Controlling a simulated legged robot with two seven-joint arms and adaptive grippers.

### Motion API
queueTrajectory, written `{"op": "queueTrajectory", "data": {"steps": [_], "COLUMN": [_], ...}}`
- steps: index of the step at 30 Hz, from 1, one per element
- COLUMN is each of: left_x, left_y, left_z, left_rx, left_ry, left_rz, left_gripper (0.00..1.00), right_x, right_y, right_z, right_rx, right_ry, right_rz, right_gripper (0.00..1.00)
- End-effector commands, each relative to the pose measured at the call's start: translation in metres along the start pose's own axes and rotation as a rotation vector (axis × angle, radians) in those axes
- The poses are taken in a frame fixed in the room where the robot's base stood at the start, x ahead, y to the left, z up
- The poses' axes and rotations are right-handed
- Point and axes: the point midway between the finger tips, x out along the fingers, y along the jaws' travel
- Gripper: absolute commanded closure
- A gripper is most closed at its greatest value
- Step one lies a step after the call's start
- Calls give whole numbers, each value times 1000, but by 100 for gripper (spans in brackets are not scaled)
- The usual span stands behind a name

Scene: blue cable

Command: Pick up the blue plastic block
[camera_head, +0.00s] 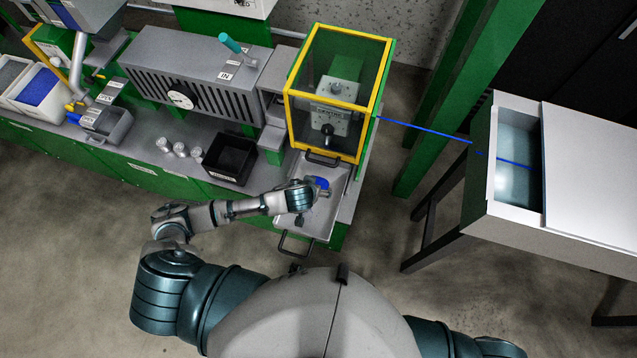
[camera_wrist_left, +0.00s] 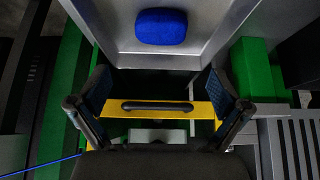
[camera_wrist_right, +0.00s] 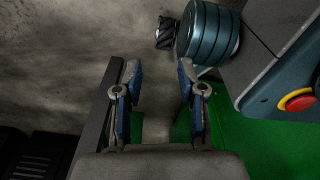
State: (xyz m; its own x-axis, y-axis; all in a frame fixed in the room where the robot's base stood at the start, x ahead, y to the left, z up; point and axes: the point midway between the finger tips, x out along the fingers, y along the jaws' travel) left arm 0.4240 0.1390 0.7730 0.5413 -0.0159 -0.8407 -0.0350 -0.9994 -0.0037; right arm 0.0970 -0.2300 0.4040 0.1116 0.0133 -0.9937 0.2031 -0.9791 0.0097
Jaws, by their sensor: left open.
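The blue plastic block (camera_head: 321,183) lies in the grey metal tray (camera_head: 325,215) in front of the yellow-framed box. In the left wrist view the block (camera_wrist_left: 160,26) is a rounded blue shape at the top centre, beyond the fingertips and not between them. My left gripper (camera_wrist_left: 158,78) is open and empty, with its fingers wide apart. In the head view my left wrist is over the tray, just left of the block, and hides part of it. My right gripper (camera_wrist_right: 160,75) shows only in its own wrist view, open with nothing between its fingers.
The yellow-framed box (camera_head: 337,95) stands behind the tray. A black bin (camera_head: 230,160) and several small silver cylinders sit left of it. A blue cable (camera_head: 425,129) runs from the box toward a white table (camera_head: 590,180) at right. A red button (camera_wrist_right: 298,100) is near my right gripper.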

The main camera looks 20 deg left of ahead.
Motion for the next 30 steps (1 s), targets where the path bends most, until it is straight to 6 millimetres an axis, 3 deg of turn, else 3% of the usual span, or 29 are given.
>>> {"op": "queueTrajectory", "data": {"steps": [3,6,13,21,30], "left_x": [30,46,63,104,109], "left_y": [-3,-4,-4,1,-1], "left_z": [0,1,1,1,2], "left_rx": [-3,-3,-3,-1,-3], "left_ry": [0,-1,0,-1,-1], "left_rz": [0,1,4,-2,2], "left_gripper": [0,0,0,0,0], "right_x": [-2,-6,-11,-21,-25], "right_y": [-2,-2,-3,1,0], "right_z": [-15,-24,-33,-55,-59], "right_rx": [2,3,6,9,9], "right_ry": [7,11,13,25,26], "right_rz": [3,4,5,2,5], "right_gripper": [60,60,60,60,60]}}
